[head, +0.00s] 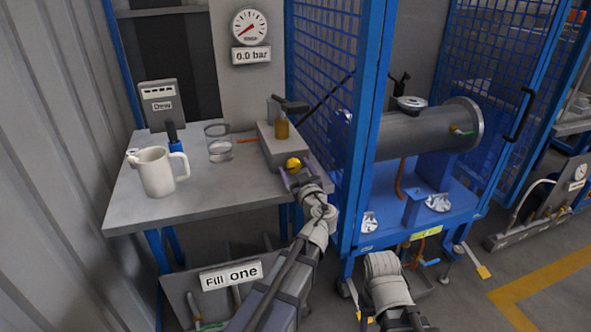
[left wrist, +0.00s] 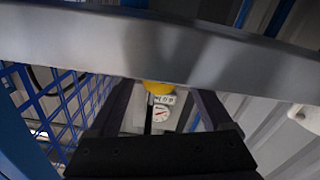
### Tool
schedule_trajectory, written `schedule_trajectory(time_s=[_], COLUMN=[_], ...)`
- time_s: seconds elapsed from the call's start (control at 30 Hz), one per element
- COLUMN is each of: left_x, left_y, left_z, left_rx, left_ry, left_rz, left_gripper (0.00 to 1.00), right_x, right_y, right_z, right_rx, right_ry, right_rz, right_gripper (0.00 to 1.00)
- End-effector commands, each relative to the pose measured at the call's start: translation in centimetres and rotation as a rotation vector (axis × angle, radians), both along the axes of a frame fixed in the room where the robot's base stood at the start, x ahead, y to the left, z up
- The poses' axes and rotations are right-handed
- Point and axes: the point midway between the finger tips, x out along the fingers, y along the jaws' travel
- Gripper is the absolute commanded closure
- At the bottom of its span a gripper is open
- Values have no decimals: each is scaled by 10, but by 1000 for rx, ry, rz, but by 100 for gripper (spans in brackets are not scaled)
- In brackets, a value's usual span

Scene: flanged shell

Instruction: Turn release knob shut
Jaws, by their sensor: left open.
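A round yellow knob (head: 293,164), apparently the release knob, sits on the front of a grey block (head: 281,148) at the table's right side. It also shows in the left wrist view (left wrist: 158,87), partly cut off by a grey edge. My left gripper (head: 296,172) is open right at the knob, with its fingers on either side of it. I cannot tell whether they touch it. My right gripper is out of view.
The grey table (head: 220,195) holds a white jug (head: 157,172), a clear glass (head: 219,149) and a box marked Draw (head: 159,102). A gauge reading 0.0 bar (head: 250,27) hangs behind. A blue mesh cage (head: 325,70) stands close right of the block.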

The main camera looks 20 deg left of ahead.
Motion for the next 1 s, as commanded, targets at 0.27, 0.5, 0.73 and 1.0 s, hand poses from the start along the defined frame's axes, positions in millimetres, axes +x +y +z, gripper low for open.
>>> schedule_trajectory(time_s=[0.27, 0.5, 0.73, 1.0], left_x=[0, 0, 0, 0], left_y=[0, 0, 0, 0], left_z=[0, 0, 0, 0], left_rx=[0, 0, 0, 13], left_ry=[0, 0, 0, 9], left_rz=[0, 0, 0, 0], left_gripper=[41, 68, 94, 100], right_x=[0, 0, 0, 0], right_y=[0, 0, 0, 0], right_z=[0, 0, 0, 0], right_rx=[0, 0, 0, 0], right_ry=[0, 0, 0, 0], right_rz=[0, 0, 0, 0], right_gripper=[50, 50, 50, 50])
